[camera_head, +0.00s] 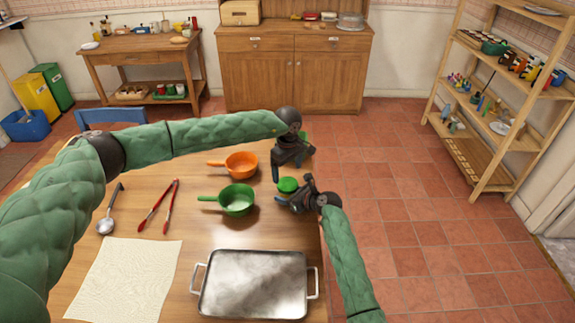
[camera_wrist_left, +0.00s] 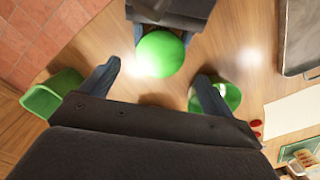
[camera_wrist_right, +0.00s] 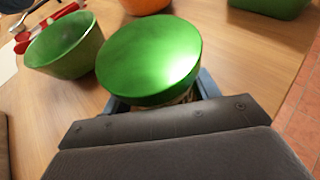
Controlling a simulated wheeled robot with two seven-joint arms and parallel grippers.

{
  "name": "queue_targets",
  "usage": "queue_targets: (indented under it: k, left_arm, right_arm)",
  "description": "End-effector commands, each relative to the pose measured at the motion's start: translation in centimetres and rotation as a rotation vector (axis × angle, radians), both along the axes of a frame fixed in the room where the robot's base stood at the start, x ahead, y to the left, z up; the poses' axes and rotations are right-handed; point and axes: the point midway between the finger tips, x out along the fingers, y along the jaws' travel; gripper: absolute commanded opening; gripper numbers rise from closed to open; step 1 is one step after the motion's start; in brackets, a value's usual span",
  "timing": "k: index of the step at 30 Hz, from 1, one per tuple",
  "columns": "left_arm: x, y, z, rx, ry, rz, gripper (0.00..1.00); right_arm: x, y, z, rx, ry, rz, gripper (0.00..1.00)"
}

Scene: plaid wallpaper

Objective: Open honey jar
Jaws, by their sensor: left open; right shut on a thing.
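The honey jar's round green lid (camera_head: 288,184) is near the table's right edge and still covers the jar. In the right wrist view the lid (camera_wrist_right: 150,60) fills the middle, and only a sliver of the jar's body shows below it. My right gripper (camera_head: 290,202) is shut on the jar from the near side, under the lid. My left gripper (camera_head: 291,162) is open and empty just beyond the jar. In the left wrist view the lid (camera_wrist_left: 160,54) lies ahead of its spread fingers, apart from them.
A green pan (camera_head: 238,200) and an orange pan (camera_head: 241,165) stand left of the jar. A metal tray (camera_head: 252,285) lies in front. Red tongs (camera_head: 158,207), a ladle (camera_head: 108,220) and a cloth (camera_head: 125,280) are further left. A green container (camera_wrist_left: 48,95) stands near the left gripper.

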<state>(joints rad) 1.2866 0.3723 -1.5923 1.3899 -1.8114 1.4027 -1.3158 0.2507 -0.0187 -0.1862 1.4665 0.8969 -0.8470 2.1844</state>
Motion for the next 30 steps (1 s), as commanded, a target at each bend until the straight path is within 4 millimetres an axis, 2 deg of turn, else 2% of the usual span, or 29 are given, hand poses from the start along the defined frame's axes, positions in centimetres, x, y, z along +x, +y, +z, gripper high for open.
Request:
queue_targets:
  k: [10, 15, 21, 22, 28, 29, 30]
  left_arm:
    - [-0.1, 0.0, -4.7, 0.0, 0.001, 0.002, 0.88]
    - [0.0, 0.0, -5.6, 0.0, 0.0, 0.003, 0.88]
    - [0.0, 0.0, -5.6, 0.0, 0.0, 0.002, 0.88]
    - [0.0, 0.0, -5.6, 0.0, 0.0, 0.002, 0.86]
    - [0.0, 0.0, -5.6, 0.0, 0.0, 0.002, 0.47]
    - [0.0, 0.0, -5.6, 0.0, 0.0, 0.002, 0.42]
    - [0.0, 0.0, -5.6, 0.0, 0.0, 0.002, 0.42]
  right_arm:
    - [0.0, 0.0, 0.0, 0.0, 0.0, 0.0, 0.0]
    - [0.0, 0.0, 0.0, 0.0, 0.0, 0.0, 0.0]
    - [0.0, 0.0, 0.0, 0.0, 0.0, 0.0, 0.0]
    - [0.0, 0.0, 0.0, 0.0, 0.0, 0.0, 0.0]
    - [0.0, 0.0, 0.0, 0.0, 0.0, 0.0, 0.0]
    - [0.0, 0.0, 0.0, 0.0, 0.0, 0.0, 0.0]
    - [0.0, 0.0, 0.0, 0.0, 0.0, 0.0, 0.0]
